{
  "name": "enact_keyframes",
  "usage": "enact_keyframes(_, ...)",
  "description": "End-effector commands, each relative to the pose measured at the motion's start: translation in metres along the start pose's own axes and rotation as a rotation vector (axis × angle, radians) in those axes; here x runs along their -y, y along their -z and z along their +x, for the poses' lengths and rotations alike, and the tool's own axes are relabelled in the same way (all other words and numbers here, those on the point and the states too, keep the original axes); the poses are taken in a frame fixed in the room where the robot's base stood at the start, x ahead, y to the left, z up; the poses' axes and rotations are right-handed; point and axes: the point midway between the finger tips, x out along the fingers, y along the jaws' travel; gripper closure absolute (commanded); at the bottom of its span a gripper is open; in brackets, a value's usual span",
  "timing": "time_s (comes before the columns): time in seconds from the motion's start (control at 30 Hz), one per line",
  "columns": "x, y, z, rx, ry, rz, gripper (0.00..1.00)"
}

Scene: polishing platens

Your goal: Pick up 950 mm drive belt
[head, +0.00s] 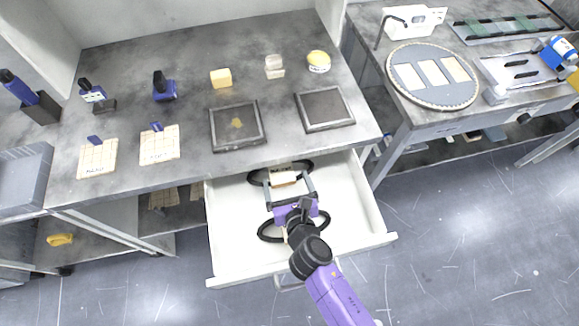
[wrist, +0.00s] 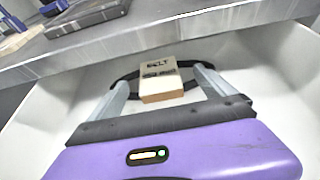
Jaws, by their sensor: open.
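A black looped belt (head: 254,179) lies at the back of the open white drawer (head: 225,245). A tan block-like tag (head: 284,179) sits at this belt and also shows in the wrist view (wrist: 163,88). It reads "BELT"; the length on it is too small to read. The belt also shows behind the tag in the wrist view (wrist: 122,80). A second black belt (head: 268,233) lies nearer the drawer front, partly hidden under my arm. My gripper (head: 287,178) is open, its two fingers on either side of the tag in the head view. I cannot tell whether they touch anything.
The workbench top (head: 185,105) overhangs the back of the drawer, close above the fingers. It carries two dark square plates, a yellow block and tagged pads. A side table (head: 425,118) with a round disc stands at right. Bare floor lies in front.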

Motion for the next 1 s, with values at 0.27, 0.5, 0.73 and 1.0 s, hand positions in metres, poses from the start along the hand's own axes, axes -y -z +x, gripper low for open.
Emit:
enact_keyframes(0.27, -0.002, 0.001, 0.029, 0.002, 0.000, 0.002, 0.06)
enact_keyframes(0.5, -0.005, 0.003, 0.063, 0.001, 0.000, 0.004, 0.06)
enact_keyframes(0.73, -0.004, 0.002, 0.073, 0.001, 0.000, 0.004, 0.06)
enact_keyframes(1.0, -0.004, 0.002, 0.072, 0.001, 0.000, 0.005, 0.30)
